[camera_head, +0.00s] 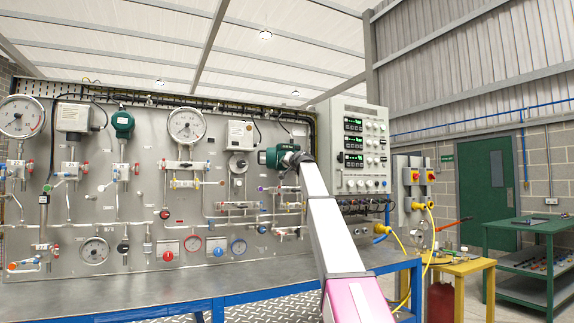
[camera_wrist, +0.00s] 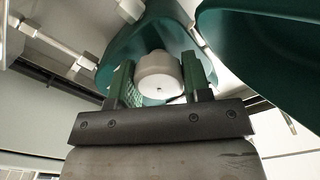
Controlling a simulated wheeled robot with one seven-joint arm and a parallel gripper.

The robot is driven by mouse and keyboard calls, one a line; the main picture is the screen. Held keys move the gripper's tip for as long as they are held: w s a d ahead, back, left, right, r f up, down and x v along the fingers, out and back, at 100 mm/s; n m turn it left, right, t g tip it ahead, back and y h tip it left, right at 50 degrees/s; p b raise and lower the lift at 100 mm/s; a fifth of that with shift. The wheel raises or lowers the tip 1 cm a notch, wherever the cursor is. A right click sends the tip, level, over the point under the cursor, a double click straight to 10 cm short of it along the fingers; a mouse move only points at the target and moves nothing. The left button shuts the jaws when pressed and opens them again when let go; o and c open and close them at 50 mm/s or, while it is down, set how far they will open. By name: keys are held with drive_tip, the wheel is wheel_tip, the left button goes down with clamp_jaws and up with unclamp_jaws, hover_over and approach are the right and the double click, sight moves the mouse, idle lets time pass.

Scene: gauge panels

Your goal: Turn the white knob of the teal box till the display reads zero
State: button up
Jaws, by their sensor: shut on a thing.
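The teal box (camera_head: 270,158) is mounted on the grey gauge panel, right of its middle, partly covered by my arm. It fills much of the top of the wrist view (camera_wrist: 110,62) as a rounded teal housing. The white knob (camera_wrist: 158,70) is a short round cylinder on it, seen nearly end-on. My gripper (camera_wrist: 157,84) has one green finger on each side of the knob and is shut on it. In the head view my gripper (camera_head: 292,160) is at the teal box, and the knob is hidden there. No display of the teal box can be read in either view.
Another teal device (camera_head: 123,124) sits farther left on the panel (camera_head: 140,210), among gauges, pipes and valves. A grey instrument rack (camera_head: 362,150) with green readouts stands just right of my gripper. A metal bench (camera_head: 200,286) runs below the panel.

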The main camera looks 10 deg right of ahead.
drive_tip(key=shift+m, duration=1.2)
drive_tip(key=o, duration=0.6)
drive_tip(key=shift+s+d, duration=0.1)
drive_tip(key=v, duration=1)
drive_tip(key=shift+s, duration=0.3)
drive_tip(key=shift+d, duration=0.1)
